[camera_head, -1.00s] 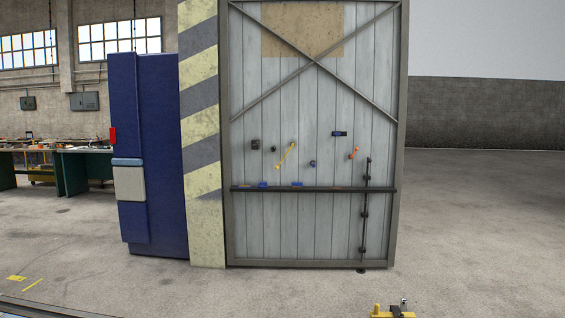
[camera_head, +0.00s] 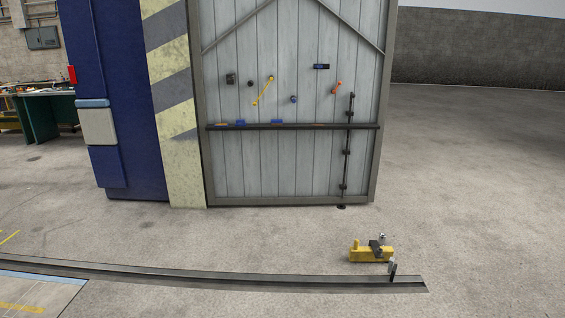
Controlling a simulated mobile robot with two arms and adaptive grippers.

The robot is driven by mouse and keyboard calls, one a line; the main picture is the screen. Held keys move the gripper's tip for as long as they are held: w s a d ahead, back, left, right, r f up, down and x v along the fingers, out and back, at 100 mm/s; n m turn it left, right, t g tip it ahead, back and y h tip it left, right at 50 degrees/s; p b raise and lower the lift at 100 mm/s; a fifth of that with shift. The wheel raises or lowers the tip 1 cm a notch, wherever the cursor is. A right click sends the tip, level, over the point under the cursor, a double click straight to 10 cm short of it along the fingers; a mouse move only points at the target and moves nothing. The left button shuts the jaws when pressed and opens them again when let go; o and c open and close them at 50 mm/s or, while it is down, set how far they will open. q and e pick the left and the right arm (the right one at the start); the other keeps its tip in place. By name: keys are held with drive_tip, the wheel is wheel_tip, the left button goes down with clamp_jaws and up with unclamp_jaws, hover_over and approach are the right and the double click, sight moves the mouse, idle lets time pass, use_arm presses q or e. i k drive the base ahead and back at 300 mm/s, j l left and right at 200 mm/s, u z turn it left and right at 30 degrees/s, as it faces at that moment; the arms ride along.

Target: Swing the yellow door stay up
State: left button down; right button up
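A thin yellow bar (camera_head: 263,91), which looks like the door stay, is on the grey plank door (camera_head: 230,165). It slants from an upper right end down to a lower left end. On the floor in front of the door, to the right, is a yellow block-like device (camera_head: 369,253) with dark parts on top. Neither of my grippers is in view.
An orange-red handle (camera_head: 336,87), a blue-and-black piece (camera_head: 321,66) and small knobs are on the door. A dark ledge (camera_head: 300,126) and vertical rod (camera_head: 348,150) are too. A floor rail (camera_head: 220,276) runs in front. A blue cabinet (camera_head: 125,100) stands left. Floor between is clear.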

sight(271, 79)
drive_tip(key=i, duration=3.75)
